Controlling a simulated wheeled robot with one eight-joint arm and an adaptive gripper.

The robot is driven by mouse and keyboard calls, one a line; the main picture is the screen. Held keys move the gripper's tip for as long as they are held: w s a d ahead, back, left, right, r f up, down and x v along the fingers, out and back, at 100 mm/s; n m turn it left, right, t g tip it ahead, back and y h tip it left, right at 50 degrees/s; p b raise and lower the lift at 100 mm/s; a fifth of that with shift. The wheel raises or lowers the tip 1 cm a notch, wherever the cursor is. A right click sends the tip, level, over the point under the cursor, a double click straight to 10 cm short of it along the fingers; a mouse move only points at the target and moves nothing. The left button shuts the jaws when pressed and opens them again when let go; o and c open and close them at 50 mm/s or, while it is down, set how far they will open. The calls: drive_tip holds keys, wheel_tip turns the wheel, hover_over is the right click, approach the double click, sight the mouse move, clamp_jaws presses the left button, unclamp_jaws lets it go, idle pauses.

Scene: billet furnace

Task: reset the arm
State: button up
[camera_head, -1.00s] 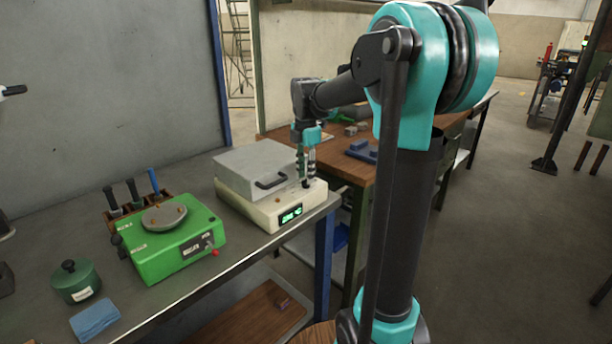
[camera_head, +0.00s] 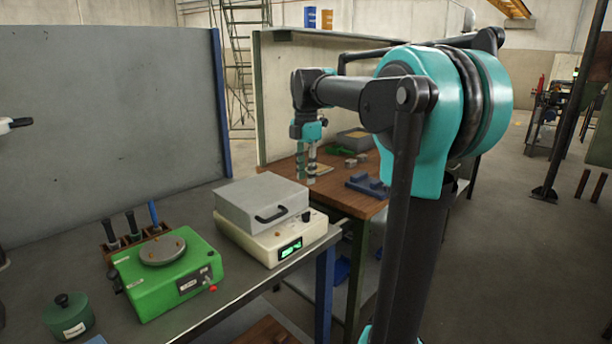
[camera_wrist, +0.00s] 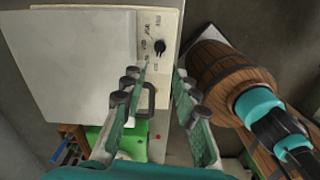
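My gripper (camera_head: 306,172) hangs fingers-down in the head view, raised behind the furnace's right rear corner. In the wrist view its two green fingers (camera_wrist: 160,85) stand apart with nothing between them, so it is open and empty. The furnace has a cream body (camera_head: 258,245) with a lit green display and a grey lid (camera_head: 250,198) that lies closed, with a black handle. The wrist view shows the lid (camera_wrist: 65,65) and the furnace's knob panel (camera_wrist: 160,35) below the gripper.
A green device (camera_head: 165,285) with a round plate stands left of the furnace, near a tool rack (camera_head: 135,237) and a green lidded pot (camera_head: 68,318). A wooden table (camera_head: 330,200) with a blue block (camera_head: 368,185) is behind. A wooden barrel (camera_wrist: 225,75) shows in the wrist view.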

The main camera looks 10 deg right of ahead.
drive_tip(key=shift+f, duration=0.1)
drive_tip(key=s+d+f+m+t, duration=0.2)
drive_tip(key=s+f+m, duration=0.9)
drive_tip(key=f, duration=0.3)
drive_tip(key=s+d+f+m+t, duration=0.2)
drive_tip(key=s+f+m, duration=0.9)
drive_tip(key=f, duration=0.3)
drive_tip(key=shift+s+d+f+m, duration=0.15)
drive_tip(key=shift+f+m, duration=0.05)
drive_tip(key=shift+m, duration=0.5)
